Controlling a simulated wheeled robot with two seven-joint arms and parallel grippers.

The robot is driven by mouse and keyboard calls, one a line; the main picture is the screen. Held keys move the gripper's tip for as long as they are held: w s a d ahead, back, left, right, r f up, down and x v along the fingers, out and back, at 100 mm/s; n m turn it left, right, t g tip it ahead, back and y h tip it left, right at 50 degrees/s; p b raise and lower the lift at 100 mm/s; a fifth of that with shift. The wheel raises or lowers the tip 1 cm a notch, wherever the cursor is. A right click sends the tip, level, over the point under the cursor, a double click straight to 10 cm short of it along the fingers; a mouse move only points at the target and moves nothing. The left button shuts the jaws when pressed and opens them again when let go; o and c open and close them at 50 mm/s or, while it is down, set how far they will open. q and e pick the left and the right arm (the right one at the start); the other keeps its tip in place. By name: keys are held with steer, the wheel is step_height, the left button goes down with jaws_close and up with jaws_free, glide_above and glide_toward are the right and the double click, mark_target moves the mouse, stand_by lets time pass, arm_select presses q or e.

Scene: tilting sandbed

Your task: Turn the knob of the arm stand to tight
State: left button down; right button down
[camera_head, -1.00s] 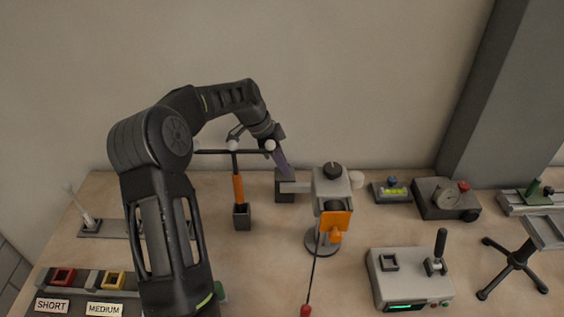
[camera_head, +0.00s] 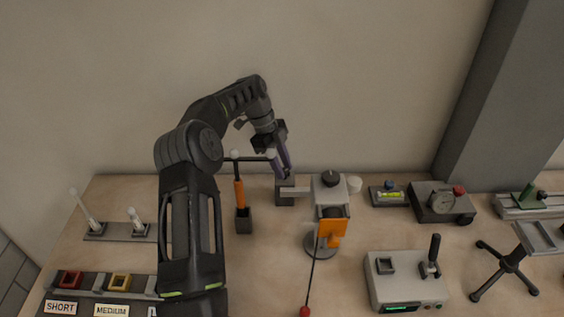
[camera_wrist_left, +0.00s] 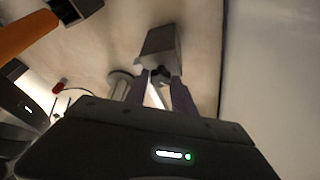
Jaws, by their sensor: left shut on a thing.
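The arm stand (camera_head: 331,199) stands right of my left gripper, on a round base, with a black cap on top and an orange part at its front. A pale bar runs left from its head to a dark grey block (camera_head: 285,189). My left gripper (camera_head: 284,172) points down at the top of this block. In the left wrist view, its purple fingers are shut on a small dark knob (camera_wrist_left: 160,74) beside the grey block (camera_wrist_left: 164,45). The fingers partly hide the knob, so its turn angle cannot be told. My right gripper is not in view.
An orange-handled tool (camera_head: 239,193) stands in a dark holder close left of the gripper. A thin rod with a red ball (camera_head: 305,311) reaches forward from the stand. A grey control box (camera_head: 405,281) is at front right. The wall is close behind.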

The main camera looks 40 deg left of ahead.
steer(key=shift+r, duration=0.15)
arm_select(q)
steer(key=c, duration=1.1)
jaws_free()
steer(key=shift+o, duration=0.2)
